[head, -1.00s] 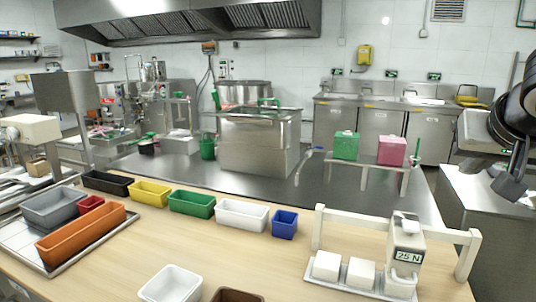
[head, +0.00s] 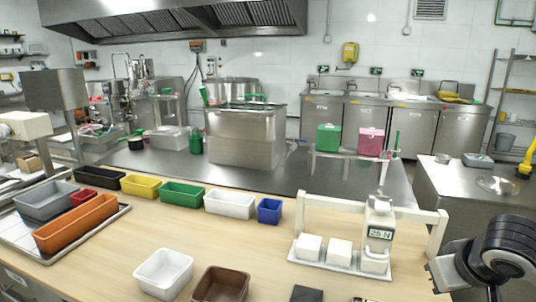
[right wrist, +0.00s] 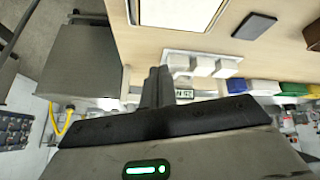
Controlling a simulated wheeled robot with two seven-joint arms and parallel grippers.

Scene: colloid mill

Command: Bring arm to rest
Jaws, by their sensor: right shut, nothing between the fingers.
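My right arm (head: 490,262) shows at the lower right corner of the head view, with its gripper tip cut off or hidden at the picture's bottom edge. In the right wrist view my right gripper (right wrist: 158,88) is shut, its two dark fingers together with nothing between them. It appears clear of the white stand labelled 25 N (head: 380,232), which lies beyond the fingers in the wrist view. My left gripper is in neither view.
The wooden table holds coloured bins such as the green one (head: 182,194), a white bin (head: 163,273) and a brown bin (head: 220,284). A dark flat block (head: 307,293) lies at the front edge. A steel side table (head: 450,185) stands at the right.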

